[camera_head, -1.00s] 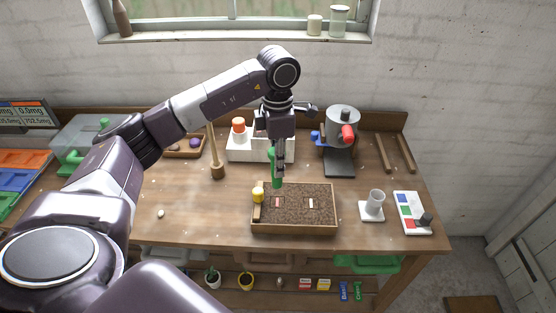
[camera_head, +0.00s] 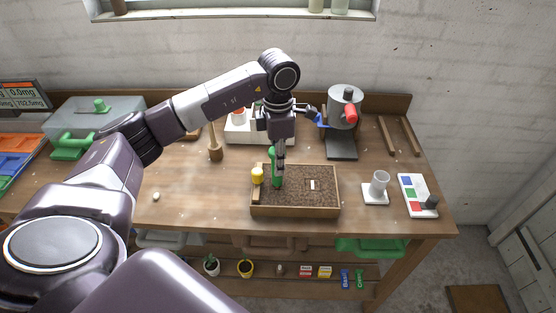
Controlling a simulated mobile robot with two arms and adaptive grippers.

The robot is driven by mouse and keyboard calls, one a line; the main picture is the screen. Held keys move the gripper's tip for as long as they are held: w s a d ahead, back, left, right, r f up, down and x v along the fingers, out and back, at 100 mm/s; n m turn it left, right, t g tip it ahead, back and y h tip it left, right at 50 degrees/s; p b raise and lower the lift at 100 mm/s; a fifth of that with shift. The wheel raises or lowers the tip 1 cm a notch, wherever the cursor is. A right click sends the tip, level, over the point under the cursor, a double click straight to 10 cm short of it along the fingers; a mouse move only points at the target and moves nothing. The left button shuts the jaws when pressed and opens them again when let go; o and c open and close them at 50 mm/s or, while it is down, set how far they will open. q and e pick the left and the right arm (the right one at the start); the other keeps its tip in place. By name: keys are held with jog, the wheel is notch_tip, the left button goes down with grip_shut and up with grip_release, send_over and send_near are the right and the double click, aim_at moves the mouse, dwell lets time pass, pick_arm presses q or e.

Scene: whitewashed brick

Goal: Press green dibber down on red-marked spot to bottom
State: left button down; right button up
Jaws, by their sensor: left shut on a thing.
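My left gripper (camera_head: 280,152) points down over the soil tray (camera_head: 325,211) and is shut on the green dibber (camera_head: 276,173). The dibber stands about upright, its lower end at the soil in the left half of the tray. I cannot tell how deep it is in the soil. The red mark does not show now; the dibber covers the place where it was seen. A white marker (camera_head: 312,185) lies on the soil to the right. My right gripper is not in view.
A yellow-topped object (camera_head: 257,175) stands at the tray's left edge, close to the dibber. A white cup (camera_head: 379,184) and a colored-button panel (camera_head: 417,195) stand to the right. A grey machine with a red knob (camera_head: 345,107) is behind. The front left table is mostly clear.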

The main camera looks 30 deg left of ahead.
pick_arm(q)
jog(key=shift+f+b, duration=0.3)
jog(key=shift+f, duration=0.05)
dwell(0.7)
jog(key=shift+f+b, duration=0.95)
jog(key=shift+f, duration=0.25)
jog(key=shift+r, duration=0.2)
jog(key=shift+r+p, duration=0.6)
jog(key=shift+r, duration=0.1)
jog(key=shift+r+p, duration=2.2)
jog(key=shift+r, duration=1.55)
